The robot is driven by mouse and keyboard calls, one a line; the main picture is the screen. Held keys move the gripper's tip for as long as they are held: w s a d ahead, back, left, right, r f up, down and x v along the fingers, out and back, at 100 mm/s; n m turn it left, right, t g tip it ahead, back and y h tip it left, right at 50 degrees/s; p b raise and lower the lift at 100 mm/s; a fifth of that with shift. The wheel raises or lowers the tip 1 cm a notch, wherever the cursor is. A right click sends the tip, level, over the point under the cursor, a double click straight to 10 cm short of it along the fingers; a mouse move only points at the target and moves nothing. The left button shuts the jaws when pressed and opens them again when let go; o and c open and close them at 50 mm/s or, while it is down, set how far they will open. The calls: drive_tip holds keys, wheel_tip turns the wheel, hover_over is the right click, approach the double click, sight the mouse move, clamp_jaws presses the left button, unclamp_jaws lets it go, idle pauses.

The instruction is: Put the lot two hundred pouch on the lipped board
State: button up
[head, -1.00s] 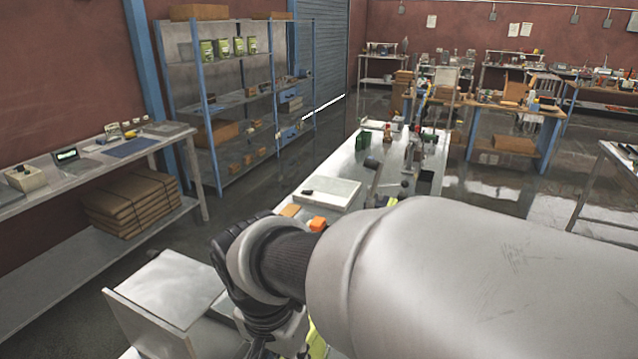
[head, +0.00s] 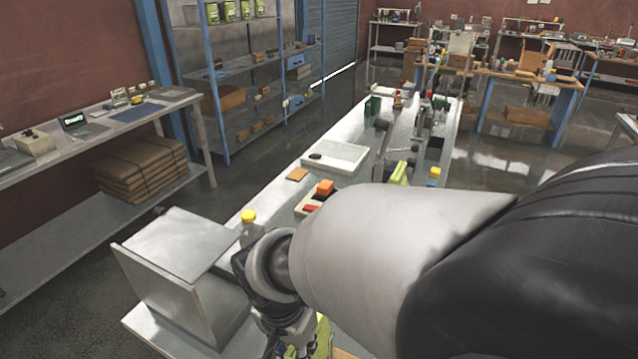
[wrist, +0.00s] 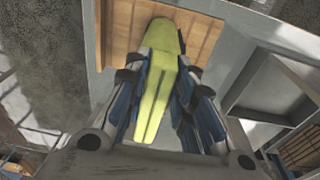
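A yellow-green pouch (wrist: 158,85) is held between the two blue-padded fingers of my gripper (wrist: 162,72) in the wrist view. Its lot marking cannot be read. A wooden board (wrist: 122,28) with a raised edge lies beyond the pouch's far end; whether the pouch touches it cannot be told. In the head view my gripper (head: 288,342) is low at the near end of the bench, with part of the pouch (head: 321,336) beside it. My arm hides much there.
A grey metal box (head: 165,290) stands left of my gripper. A yellow-capped bottle (head: 248,217) is close behind my wrist. More green pouches (head: 229,10) stand on the blue shelf.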

drive_tip(key=o, duration=0.4)
drive_tip(key=shift+o, duration=0.2)
wheel_tip(320, 180, up, 12)
drive_tip(key=s+p, duration=0.1)
drive_tip(key=p, duration=0.2)
drive_tip(key=s+d+r+n+t, duration=0.1)
drive_tip(key=s+d, duration=0.3)
drive_tip(key=d, duration=0.6)
drive_tip(key=s+d+r+n+t, duration=0.2)
drive_tip(key=s+d+r+n, duration=0.1)
drive_tip(key=d, duration=0.7)
drive_tip(key=shift+s+d+n+t+y, duration=0.3)
drive_tip(key=shift+s+y, duration=0.1)
drive_tip(key=shift+s, duration=0.2)
drive_tip(key=shift+r, duration=0.1)
